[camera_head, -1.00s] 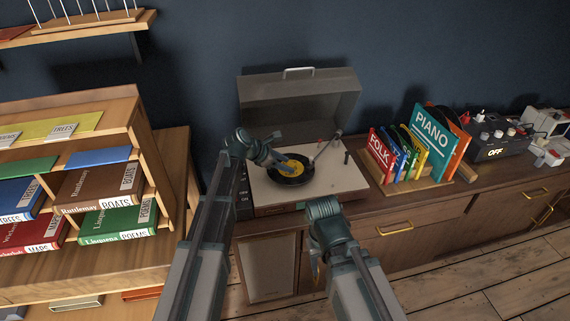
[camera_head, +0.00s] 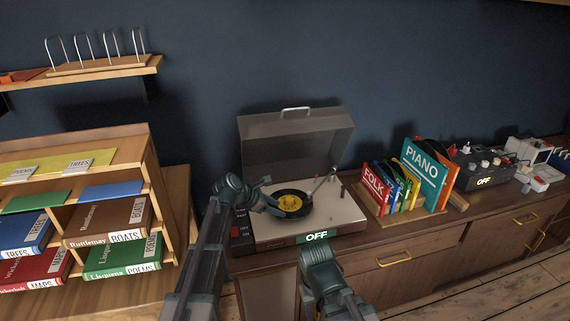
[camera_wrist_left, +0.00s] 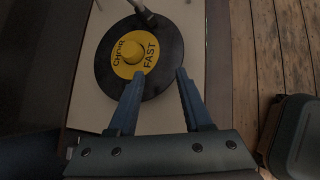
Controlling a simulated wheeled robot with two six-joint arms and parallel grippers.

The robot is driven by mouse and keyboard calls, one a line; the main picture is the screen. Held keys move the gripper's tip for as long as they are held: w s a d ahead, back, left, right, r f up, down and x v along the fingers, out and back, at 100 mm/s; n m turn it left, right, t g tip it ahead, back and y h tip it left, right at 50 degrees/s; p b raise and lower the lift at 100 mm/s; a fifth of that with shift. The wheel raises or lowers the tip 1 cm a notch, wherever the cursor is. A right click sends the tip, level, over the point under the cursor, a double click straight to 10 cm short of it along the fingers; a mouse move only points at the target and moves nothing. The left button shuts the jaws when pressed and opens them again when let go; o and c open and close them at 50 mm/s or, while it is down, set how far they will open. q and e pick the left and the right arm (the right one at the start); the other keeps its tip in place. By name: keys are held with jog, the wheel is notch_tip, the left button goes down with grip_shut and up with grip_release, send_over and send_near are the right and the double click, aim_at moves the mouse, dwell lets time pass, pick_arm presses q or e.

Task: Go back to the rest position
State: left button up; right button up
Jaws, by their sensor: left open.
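My left gripper (camera_head: 268,196) hangs over the left side of a record player (camera_head: 335,212), near its black record (camera_head: 303,212). In the left wrist view its two blue fingers (camera_wrist_left: 160,74) are apart with nothing held between them. The record (camera_wrist_left: 165,75) lies on the platter beyond and below the fingertips. Its yellow label (camera_head: 291,203) reads "CHOIR" and "FAST" in the left wrist view. The tonearm (camera_head: 321,186) reaches in over the record. My right arm comes up at the bottom middle in front of the cabinet; its gripper fingers are hidden.
The player's grey lid (camera_head: 296,145) stands open behind. A wooden shelf with books (camera_head: 108,222) is close on the left. Wooden floor (camera_head: 500,290) is free at the lower right.

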pick_arm(q)
jog(key=s+d+r+m+g+y+p, duration=0.1)
jog(key=s+m+g+y+p, duration=0.2)
jog(key=s+m, duration=1)
jog(key=s+r+m+g+y+p, duration=0.2)
jog(key=s+m+y+p, duration=0.3)
jog(key=s+m, duration=0.8)
jog(key=s+p, duration=0.1)
jog(key=s, duration=0.6)
jog(key=shift+d+g+y, duration=0.3)
jog(key=shift+d+g, duration=0.05)
jog(key=shift+g, duration=0.05)
